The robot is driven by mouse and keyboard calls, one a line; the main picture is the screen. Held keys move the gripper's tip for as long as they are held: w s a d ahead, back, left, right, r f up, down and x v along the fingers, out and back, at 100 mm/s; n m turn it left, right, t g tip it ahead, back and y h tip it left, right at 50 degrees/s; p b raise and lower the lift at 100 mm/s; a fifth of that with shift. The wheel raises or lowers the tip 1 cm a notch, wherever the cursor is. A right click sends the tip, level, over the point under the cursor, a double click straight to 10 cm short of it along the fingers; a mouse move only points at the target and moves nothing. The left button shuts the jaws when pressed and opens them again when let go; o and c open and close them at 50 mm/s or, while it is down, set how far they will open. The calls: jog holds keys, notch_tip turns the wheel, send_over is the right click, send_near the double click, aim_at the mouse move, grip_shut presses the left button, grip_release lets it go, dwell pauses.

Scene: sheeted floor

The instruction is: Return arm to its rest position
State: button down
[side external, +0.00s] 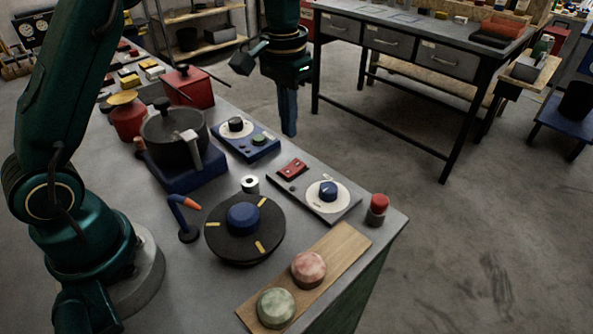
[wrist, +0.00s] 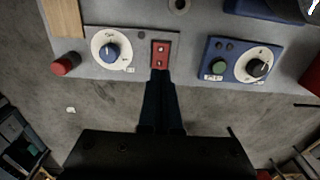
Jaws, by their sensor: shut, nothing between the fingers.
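My gripper (side external: 289,128) is shut and empty, pointing down past the far edge of the grey bench (side external: 225,182). In the wrist view my gripper (wrist: 160,76) shows as dark closed fingers. Their tips line up in the picture with the edge of a red switch plate (wrist: 160,55); I cannot tell the height gap from this view. In the side view the gripper is apart from the panels. My green arm rises at the left of the side view, and its upper part is out of frame.
On the bench are a dark pot (side external: 176,140), a red box (side external: 188,87), a blue-knob panel (side external: 328,193), a blue panel (side external: 245,140), a black disc (side external: 245,240), a red button (side external: 378,204) and a wooden board (side external: 335,255). A workbench (side external: 420,55) stands behind. Open floor (side external: 460,240) lies right.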

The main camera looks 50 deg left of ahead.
jog(key=s+d+r+t, duration=0.1)
jog(key=s+r+t, duration=0.2)
jog(key=s+r, duration=0.65)
jog(key=s+d+f+t, duration=0.1)
jog(key=s+f, duration=0.3)
jog(key=s, duration=0.5)
jog(key=shift+s+f+t, duration=0.25)
jog(key=shift+f+t, duration=0.05)
jog(key=shift+t, duration=0.3)
